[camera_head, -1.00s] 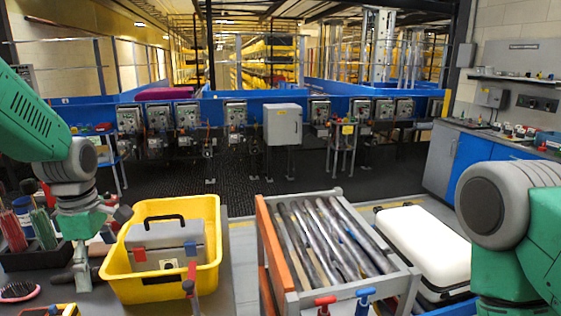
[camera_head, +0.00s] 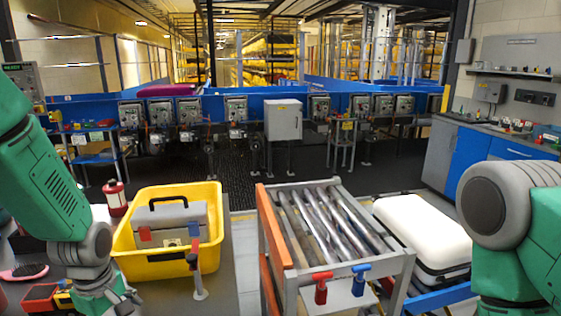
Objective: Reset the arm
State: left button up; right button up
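My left arm comes down at the left edge, and its gripper (camera_head: 112,301) is low in the picture, in front of the yellow tray's near left corner. The bottom edge cuts it off, so its fingers do not show clearly. My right arm is at the right edge, and its gripper is out of view. The yellow tray (camera_head: 133,267) stands on the left table and holds a grey toolbox (camera_head: 197,213) with a black handle. The roller conveyor (camera_head: 265,225) is right of the tray, with a red clamp (camera_head: 321,289) and a blue clamp (camera_head: 359,281) at its near end.
A white case (camera_head: 425,232) lies right of the conveyor. A red lantern (camera_head: 115,199), a pink brush (camera_head: 24,271) and a red box (camera_head: 40,297) lie around my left arm. Dark floor is clear beyond.

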pick_arm(q)
jog(key=s+d+f+m+b, duration=0.2)
jog(key=s+f+m+b, duration=0.2)
jog(key=s+f+m, duration=0.3)
jog(key=s+d+f+m+b, duration=0.3)
jog(key=s+f+m, duration=0.5)
jog(key=s+f, duration=1)
jog(key=shift+d+m+b, duration=0.3)
jog(key=shift+b, duration=0.25)
